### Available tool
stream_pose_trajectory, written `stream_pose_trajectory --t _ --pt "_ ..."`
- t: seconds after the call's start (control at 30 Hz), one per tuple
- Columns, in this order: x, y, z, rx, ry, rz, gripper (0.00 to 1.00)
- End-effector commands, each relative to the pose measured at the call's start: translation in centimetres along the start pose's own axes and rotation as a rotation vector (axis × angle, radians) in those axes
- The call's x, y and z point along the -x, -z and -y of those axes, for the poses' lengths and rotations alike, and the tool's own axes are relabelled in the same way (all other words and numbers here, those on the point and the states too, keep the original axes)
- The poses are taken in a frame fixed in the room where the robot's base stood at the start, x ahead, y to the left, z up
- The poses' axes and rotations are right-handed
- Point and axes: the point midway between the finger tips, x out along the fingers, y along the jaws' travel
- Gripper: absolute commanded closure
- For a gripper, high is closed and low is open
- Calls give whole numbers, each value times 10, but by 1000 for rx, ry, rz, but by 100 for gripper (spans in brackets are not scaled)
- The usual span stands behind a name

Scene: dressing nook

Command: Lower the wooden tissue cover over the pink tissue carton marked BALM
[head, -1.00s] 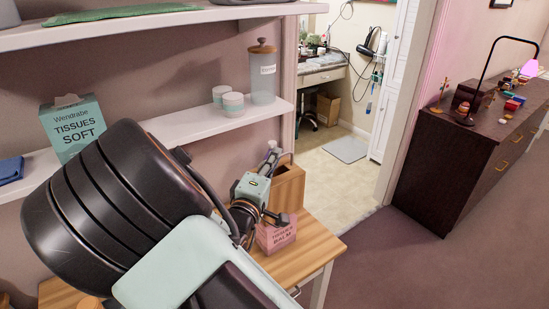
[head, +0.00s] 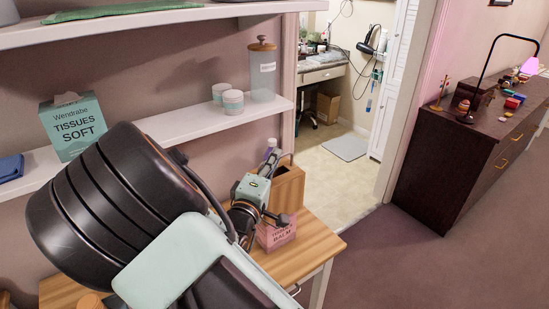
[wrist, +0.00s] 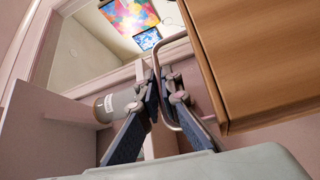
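The wooden tissue cover (head: 289,190) is a brown box with a dark slot in its top, in the middle of the head view. The pink tissue carton (head: 277,234) stands on the wooden table, just below and in front of the cover in the picture; my gripper partly hides it. In the wrist view the cover (wrist: 255,65) fills the upper right, with its bent metal handle (wrist: 169,45) running between my fingers. My gripper (wrist: 163,82) is shut on that handle, beside the cover. The gap between cover and carton is hard to judge.
The table (head: 315,246) has bare wood right of the carton. A shelf above holds a teal tissue box (head: 73,126), two small jars (head: 233,102) and a lidded clear jar (head: 263,75). A dark dresser (head: 450,165) stands far right.

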Motion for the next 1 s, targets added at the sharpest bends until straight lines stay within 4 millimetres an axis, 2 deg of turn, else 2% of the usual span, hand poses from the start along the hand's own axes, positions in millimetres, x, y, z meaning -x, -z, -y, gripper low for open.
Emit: stream_pose_trajectory --t 1.0 --pt "3 -4 26 -1 -1 0 100"
